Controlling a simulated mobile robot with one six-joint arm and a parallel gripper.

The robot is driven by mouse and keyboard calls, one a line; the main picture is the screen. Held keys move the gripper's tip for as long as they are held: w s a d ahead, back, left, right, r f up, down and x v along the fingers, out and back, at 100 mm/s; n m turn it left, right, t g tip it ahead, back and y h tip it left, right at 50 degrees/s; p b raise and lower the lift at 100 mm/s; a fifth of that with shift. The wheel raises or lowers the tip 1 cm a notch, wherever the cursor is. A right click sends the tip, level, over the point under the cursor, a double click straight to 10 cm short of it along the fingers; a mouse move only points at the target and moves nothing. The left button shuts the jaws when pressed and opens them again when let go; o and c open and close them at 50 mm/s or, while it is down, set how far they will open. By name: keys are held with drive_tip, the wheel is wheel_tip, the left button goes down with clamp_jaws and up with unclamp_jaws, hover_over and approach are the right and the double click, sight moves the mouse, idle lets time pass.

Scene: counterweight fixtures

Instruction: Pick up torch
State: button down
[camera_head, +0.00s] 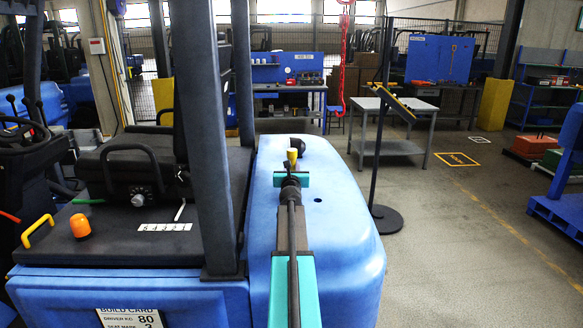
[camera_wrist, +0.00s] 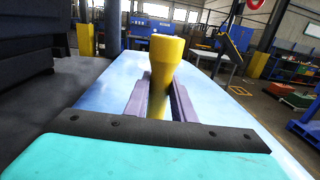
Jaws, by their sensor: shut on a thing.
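The torch is yellow with a wider round head; it stands upright in the wrist view (camera_wrist: 166,62), and its small yellow top shows in the head view (camera_head: 292,155). My gripper (camera_head: 291,170) is over the blue counterweight (camera_head: 345,225) of the truck. In the wrist view my gripper's two greyish fingers (camera_wrist: 160,100) lie on either side of the torch's narrower body, shut on it. The torch's lower end is hidden, so I cannot tell whether it touches the counterweight.
A dark rounded knob (camera_head: 298,143) is just behind the torch. The truck's upright post (camera_head: 205,130) and black seat (camera_head: 135,165) are left. An orange beacon (camera_head: 80,226) sits on the deck. A stand with a round base (camera_head: 384,218) is right; open floor lies beyond.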

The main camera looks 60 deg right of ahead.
sight(292, 158)
drive_tip(key=shift+r+p, duration=1.7)
drive_tip(key=shift+r, duration=0.2)
drive_tip(key=s+a+r+p, duration=0.1)
drive_tip(key=s+a+p, duration=0.4)
drive_tip(key=s+a, duration=0.5)
drive_tip(key=shift+s+p, duration=0.3)
drive_tip(key=shift+s, duration=0.9)
drive_tip(key=shift+w+a, duration=0.2)
drive_tip(key=shift+a, duration=0.1)
